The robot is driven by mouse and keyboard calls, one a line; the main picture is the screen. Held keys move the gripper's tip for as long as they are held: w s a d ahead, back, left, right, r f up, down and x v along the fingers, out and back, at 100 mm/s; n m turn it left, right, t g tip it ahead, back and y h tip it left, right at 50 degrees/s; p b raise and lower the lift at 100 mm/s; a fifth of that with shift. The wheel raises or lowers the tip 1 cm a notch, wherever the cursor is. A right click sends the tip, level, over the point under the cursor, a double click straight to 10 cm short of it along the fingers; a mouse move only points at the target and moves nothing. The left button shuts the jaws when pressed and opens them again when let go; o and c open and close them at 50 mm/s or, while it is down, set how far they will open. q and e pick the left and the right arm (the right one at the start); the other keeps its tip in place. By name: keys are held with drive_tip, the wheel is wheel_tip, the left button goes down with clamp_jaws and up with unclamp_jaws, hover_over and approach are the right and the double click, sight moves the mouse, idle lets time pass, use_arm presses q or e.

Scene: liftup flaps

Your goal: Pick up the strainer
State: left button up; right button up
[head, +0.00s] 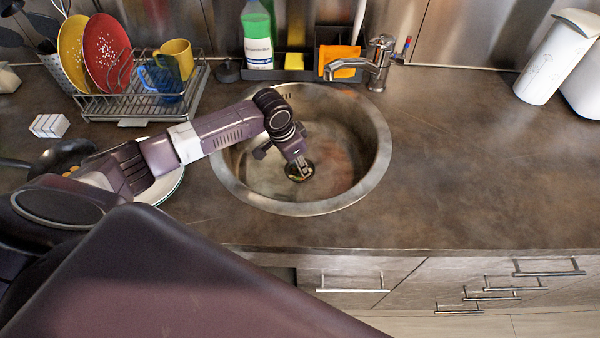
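The strainer (293,178) is a small dark round piece at the bottom of the round metal sink (235,188), with bits of colour in it. My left arm reaches in from the left over the sink rim. My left gripper (302,168) points down into the basin, its fingertips right at the strainer and covering part of it. The fingers are too small to tell whether they are open, shut or touching the strainer. My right gripper is not in view.
A faucet (376,62) stands behind the sink, beside a caddy with a green soap bottle (257,38) and sponges. A dish rack (130,108) with plates and mugs is at back left. A white plate (170,186) lies under my arm. The counter right of the sink is clear.

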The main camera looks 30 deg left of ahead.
use_arm(q)
clamp_jaws()
drive_tip(key=shift+r, duration=0.15)
